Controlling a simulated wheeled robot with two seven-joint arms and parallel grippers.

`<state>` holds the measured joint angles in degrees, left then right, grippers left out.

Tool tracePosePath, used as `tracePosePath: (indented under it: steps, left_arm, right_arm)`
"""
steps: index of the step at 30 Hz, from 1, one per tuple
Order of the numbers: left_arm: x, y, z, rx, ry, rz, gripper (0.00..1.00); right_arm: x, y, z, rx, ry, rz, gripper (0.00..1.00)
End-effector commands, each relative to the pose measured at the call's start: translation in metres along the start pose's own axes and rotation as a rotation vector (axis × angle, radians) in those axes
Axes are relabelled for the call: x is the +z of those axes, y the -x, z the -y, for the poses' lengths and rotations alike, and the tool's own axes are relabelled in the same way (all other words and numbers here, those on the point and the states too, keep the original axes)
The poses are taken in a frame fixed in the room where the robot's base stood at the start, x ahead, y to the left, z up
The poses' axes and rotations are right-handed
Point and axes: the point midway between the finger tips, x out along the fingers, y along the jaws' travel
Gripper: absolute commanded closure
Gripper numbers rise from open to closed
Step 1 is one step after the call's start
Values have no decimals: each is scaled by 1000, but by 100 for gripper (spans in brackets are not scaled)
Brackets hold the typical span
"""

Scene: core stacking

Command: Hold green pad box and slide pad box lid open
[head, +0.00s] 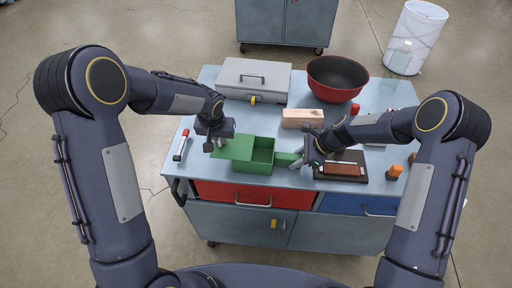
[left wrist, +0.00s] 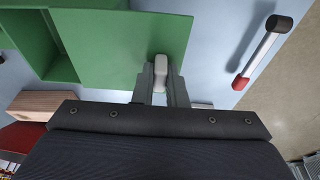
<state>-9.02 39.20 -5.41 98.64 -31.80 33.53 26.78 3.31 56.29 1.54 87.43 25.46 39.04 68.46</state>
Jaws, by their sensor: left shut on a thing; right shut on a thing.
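The green pad box (head: 262,167) stands on the cart top, with an open compartment showing on its right part. Its flat green lid (head: 231,149) is slid to the left and sticks out past the box's left side. My left gripper (head: 211,143) is shut on the lid's pale knob; in the left wrist view the knob (left wrist: 161,72) sits between the fingers, near the edge of the lid (left wrist: 125,40). My right gripper (head: 298,161) is shut on the green handle (head: 284,159) at the box's right side; its fingertips are partly hidden.
A grey case (head: 254,79) and a red bowl (head: 336,79) stand at the back. A wooden block (head: 302,118) lies behind the box. A dark tray (head: 350,177) is right of it. A red-ended tool (head: 182,145) lies left; it also shows in the left wrist view (left wrist: 262,52).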

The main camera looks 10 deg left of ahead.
Motion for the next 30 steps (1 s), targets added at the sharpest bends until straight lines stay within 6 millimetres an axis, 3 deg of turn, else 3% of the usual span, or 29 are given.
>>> tracePosePath:
  steps: [30]
  left_arm:
    - [0, 0, 32, -2, 3, -1, 100]
  right_arm:
    - [-1, 0, 0, -1, -1, -2, 100]
